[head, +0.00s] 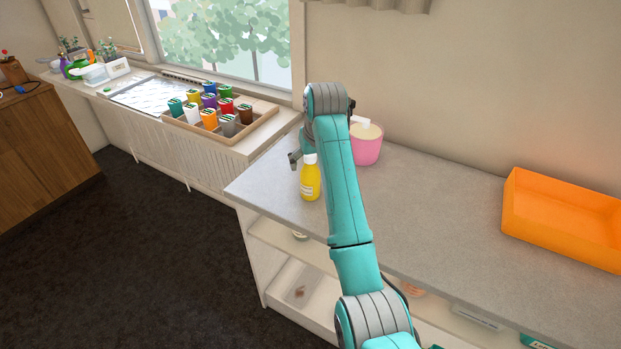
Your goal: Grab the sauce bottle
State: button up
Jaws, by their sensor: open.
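The sauce bottle (310,182) is yellow with a white cap and a pale label. It stands upright on the grey counter (430,215), near its left end, just left of my teal arm. My gripper (294,160) shows only in part, as a small grey piece behind and to the left of the bottle's cap. The rest of it is hidden by my arm and the bottle. It is open, and I see nothing held in it. I cannot tell whether it touches the bottle.
A pink pot (366,150) stands behind my arm by the wall. An orange tray (555,225) sits at the right of the counter. A wooden tray (246,128) of coloured cups is on the window ledge. The counter between arm and orange tray is clear.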

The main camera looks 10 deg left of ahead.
jog(key=shift+x, duration=2.3)
jog(key=shift+s, duration=0.15)
jog(key=c, duration=1.4)
